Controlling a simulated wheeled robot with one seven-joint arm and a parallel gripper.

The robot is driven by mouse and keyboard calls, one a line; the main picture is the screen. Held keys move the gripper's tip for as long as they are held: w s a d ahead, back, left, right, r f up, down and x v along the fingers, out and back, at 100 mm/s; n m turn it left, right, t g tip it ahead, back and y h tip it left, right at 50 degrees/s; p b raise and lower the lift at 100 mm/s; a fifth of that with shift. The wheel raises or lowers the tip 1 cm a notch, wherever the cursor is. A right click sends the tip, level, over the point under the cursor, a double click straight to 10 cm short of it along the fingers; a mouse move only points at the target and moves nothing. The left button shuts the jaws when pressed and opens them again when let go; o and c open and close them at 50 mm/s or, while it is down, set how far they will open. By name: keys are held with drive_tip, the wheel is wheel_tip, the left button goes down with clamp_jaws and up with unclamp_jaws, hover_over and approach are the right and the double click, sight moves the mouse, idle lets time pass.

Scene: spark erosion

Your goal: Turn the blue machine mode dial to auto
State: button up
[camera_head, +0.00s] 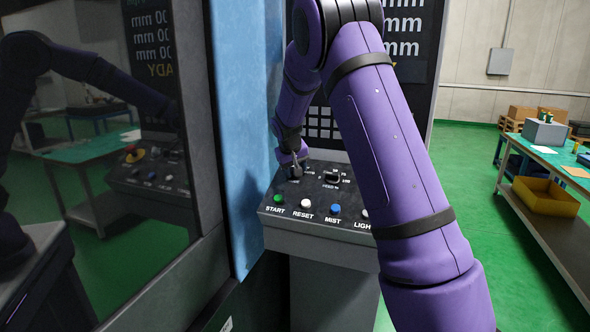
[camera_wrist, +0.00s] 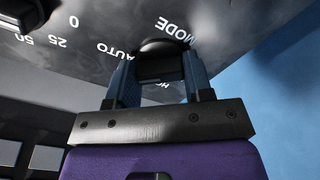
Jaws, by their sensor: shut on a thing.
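The mode dial (camera_wrist: 165,47) is on the dark sloped control panel (camera_wrist: 225,28), beside the printed word MODE. In the wrist view it looks dark, with no blue showing. My gripper (camera_wrist: 160,72) is shut on it, one finger on each side. The AUTO label lies left of the dial in the wrist view, and another label below is partly hidden by a finger. I cannot tell where the dial's pointer stands. In the head view my gripper (camera_head: 294,165) reaches down to the panel's back left, largely covering the dial.
A second dial, the feed dial (camera_head: 333,178), sits to the right. A blue machine wall (camera_head: 245,120) stands close left. A table (camera_head: 548,158) is far right.

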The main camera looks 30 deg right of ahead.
drive_tip(key=shift+m, duration=1.7)
drive_tip(key=o, duration=0.9)
drive_tip(key=v, duration=1)
drive_tip(key=shift+s+a+r, duration=0.1)
drive_tip(key=shift+a+r, duration=0.05)
drive_tip(key=shift+r, duration=0.2)
